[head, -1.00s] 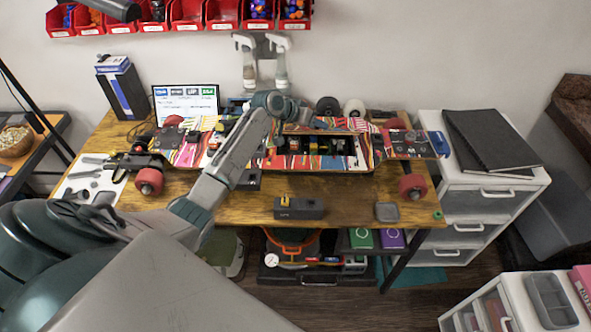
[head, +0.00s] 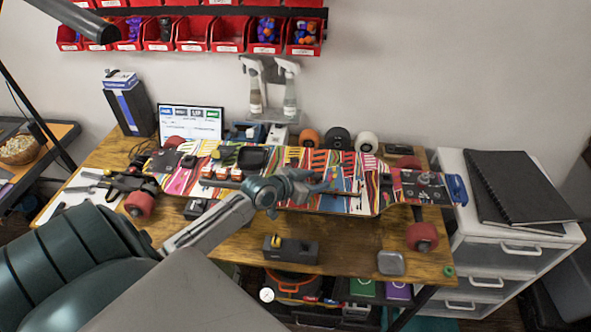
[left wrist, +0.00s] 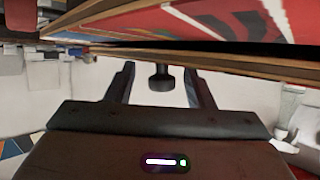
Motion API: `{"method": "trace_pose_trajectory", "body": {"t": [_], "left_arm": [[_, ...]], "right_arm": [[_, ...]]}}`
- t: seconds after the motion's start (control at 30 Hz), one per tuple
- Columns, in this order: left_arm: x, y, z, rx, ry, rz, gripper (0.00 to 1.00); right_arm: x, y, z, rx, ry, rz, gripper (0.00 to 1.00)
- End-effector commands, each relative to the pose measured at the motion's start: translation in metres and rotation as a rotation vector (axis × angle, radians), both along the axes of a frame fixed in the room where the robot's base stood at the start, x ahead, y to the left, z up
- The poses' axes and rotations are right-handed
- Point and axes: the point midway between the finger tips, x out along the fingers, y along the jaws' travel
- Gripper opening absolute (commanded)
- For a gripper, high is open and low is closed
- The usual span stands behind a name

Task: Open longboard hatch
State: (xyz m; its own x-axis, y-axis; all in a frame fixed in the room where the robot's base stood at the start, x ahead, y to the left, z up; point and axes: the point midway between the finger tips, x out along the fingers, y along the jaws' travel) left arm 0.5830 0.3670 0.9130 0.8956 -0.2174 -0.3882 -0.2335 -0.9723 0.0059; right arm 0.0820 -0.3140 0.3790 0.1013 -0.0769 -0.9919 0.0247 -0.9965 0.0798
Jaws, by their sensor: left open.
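The longboard (head: 225,178), with a multicoloured striped deck, lies across the workbench. Its hatch (head: 350,172), a striped panel right of the middle, covers the compartment, and no interior shows. My left gripper (head: 322,187) is over the hatch area, open and empty. In the left wrist view, its fingers (left wrist: 163,88) stand on either side of a short black knob (left wrist: 160,78), which seems to hang below a wood-edged panel (left wrist: 225,62). I cannot tell whether they touch it. My right gripper is not in view.
A black tray (head: 253,157) and small parts lie on the board's left half. Loose wheels (head: 337,139) stand behind it. A dark block (head: 290,248) and a grey box (head: 391,262) sit on the front of the workbench (head: 345,250). White drawers (head: 510,255) stand right.

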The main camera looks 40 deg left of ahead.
Motion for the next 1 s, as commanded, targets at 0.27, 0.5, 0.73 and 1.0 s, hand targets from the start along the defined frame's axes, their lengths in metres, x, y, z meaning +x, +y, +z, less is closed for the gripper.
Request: {"method": "trace_pose_trajectory", "body": {"t": [0.27, 0.5, 0.73, 1.0], "left_arm": [[-0.05, 0.012, 0.017, 0.013, -0.005, -0.003, 0.48], [-0.084, 0.02, 0.035, 0.011, -0.005, -0.001, 0.48], [-0.108, 0.016, 0.033, 0.012, 0.021, 0.011, 0.48], [-0.127, 0.0, 0.014, 0.058, 0.107, 0.041, 0.48]], "right_arm": [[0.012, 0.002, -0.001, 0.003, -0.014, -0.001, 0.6], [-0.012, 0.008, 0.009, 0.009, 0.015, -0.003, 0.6], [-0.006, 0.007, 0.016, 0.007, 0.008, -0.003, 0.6], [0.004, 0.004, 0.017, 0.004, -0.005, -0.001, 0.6]]}}
